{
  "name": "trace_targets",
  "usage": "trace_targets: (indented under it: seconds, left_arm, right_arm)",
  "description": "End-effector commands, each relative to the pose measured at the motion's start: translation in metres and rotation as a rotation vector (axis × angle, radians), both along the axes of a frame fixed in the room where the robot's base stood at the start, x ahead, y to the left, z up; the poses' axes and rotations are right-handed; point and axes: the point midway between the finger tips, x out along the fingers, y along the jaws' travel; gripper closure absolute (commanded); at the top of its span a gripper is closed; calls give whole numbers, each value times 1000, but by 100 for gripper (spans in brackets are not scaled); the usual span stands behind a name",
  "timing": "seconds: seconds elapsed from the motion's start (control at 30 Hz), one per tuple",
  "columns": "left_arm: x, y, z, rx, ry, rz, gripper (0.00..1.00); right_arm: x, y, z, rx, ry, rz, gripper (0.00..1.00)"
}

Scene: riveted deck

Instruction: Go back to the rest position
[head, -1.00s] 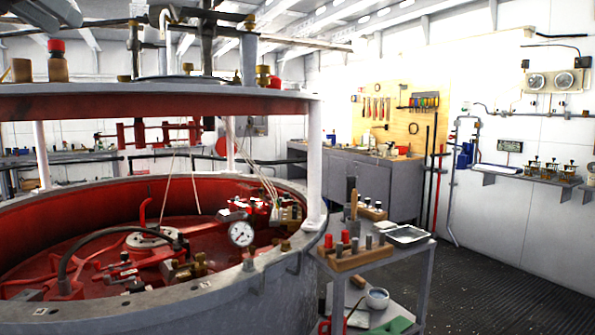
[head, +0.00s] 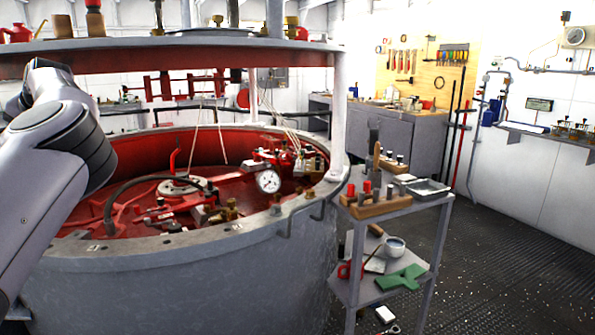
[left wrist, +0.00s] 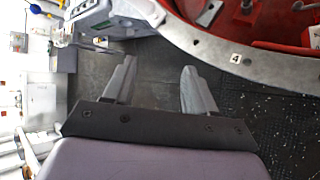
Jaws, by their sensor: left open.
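In the left wrist view my left gripper (left wrist: 158,88) is open, its two grey fingers wide apart. I see nothing between them but the dark deck below. In the head view my left arm comes in from the left, in front of the large round grey housing (head: 200,280) with the red interior. The left gripper itself is not visible there. My right arm and right gripper show in neither view.
A grey cart (head: 440,202) stands right of the housing, with a wooden block of tools (head: 375,207) on top and a green piece (head: 402,278) below. A workbench (head: 425,130) stands behind. Dark deck floor (head: 500,260) is free at the right.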

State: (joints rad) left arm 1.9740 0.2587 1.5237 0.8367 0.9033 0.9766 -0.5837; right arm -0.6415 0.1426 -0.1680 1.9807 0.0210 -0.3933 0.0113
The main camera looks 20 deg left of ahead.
Motion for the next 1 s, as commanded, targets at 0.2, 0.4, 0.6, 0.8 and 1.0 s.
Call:
trace_targets:
  seconds: [0.2,0.4,0.6,0.8,1.0]
  left_arm:
    - [-46,32,-15,301,313,127,44]
    - [-62,36,0,600,578,148,44]
    - [-47,16,18,905,826,83,44]
    - [-5,-27,16,1199,1047,-68,44]
    - [46,-88,-17,1466,1235,-298,44]
  right_arm:
    - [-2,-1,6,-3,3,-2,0]
    - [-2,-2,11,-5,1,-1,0]
    - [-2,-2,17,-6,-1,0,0]
    - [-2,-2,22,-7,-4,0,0]
    - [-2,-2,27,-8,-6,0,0]
